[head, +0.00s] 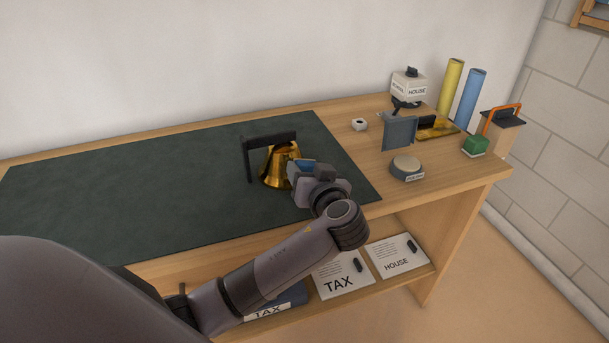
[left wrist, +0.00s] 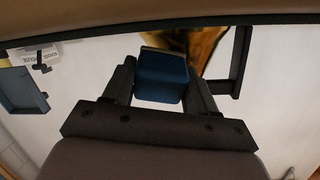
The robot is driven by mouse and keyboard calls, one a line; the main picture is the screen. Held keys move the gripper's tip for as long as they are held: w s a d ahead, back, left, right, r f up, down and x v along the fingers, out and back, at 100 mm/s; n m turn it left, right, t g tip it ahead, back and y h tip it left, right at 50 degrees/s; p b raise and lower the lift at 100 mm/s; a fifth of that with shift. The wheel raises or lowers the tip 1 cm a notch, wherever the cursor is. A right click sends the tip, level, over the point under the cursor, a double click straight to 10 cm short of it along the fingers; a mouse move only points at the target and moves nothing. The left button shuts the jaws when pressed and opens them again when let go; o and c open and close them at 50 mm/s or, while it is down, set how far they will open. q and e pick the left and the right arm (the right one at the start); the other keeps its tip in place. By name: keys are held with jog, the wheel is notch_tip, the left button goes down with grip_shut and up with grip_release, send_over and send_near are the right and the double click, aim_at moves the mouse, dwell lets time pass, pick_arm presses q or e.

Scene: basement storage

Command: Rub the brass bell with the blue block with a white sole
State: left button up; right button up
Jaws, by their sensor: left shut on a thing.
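The brass bell (head: 274,165) hangs from a dark stand (head: 249,160) on the dark green mat. In the left wrist view the bell (left wrist: 204,48) shows behind the block, beside the dark stand (left wrist: 236,62). My left gripper (head: 302,172) is at the bell's right front side, shut on the blue block (head: 304,165). The block (left wrist: 162,78) sits between both fingers in the left wrist view, its far end close against the bell. Whether they touch I cannot tell. Its white sole is not clearly visible. My right gripper is not in view.
The mat (head: 110,190) is clear left of the bell. At the table's right stand a green block (head: 475,146), a grey plate (head: 399,133), a round pad (head: 406,166), yellow (head: 451,87) and blue (head: 470,98) rolls. Papers (head: 340,275) lie on the shelf below.

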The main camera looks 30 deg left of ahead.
pick_arm(q)
jog(key=shift+s+a+p, duration=0.35)
jog(key=shift+s+a, duration=0.25)
jog(key=shift+s, duration=0.05)
jog(key=shift+s+a+p, duration=0.65)
jog(key=shift+s+a, duration=0.8)
jog(key=shift+s, duration=0.25)
jog(key=shift+d, duration=0.1)
jog(key=shift+r+p+v, duration=0.15)
jog(key=shift+p+v, duration=0.25)
jog(key=shift+v, duration=0.6)
jog(key=shift+r+p+v, duration=0.1)
jog(key=shift+p+v, duration=0.25)
jog(key=shift+v, duration=1.55)
jog(key=shift+w+d+r, duration=0.1)
jog(key=shift+w, duration=0.05)
jog(key=shift+p+v, duration=0.6)
jog(key=shift+v, duration=0.9)
jog(key=shift+r, duration=0.15)
jog(key=shift+w, duration=0.1)
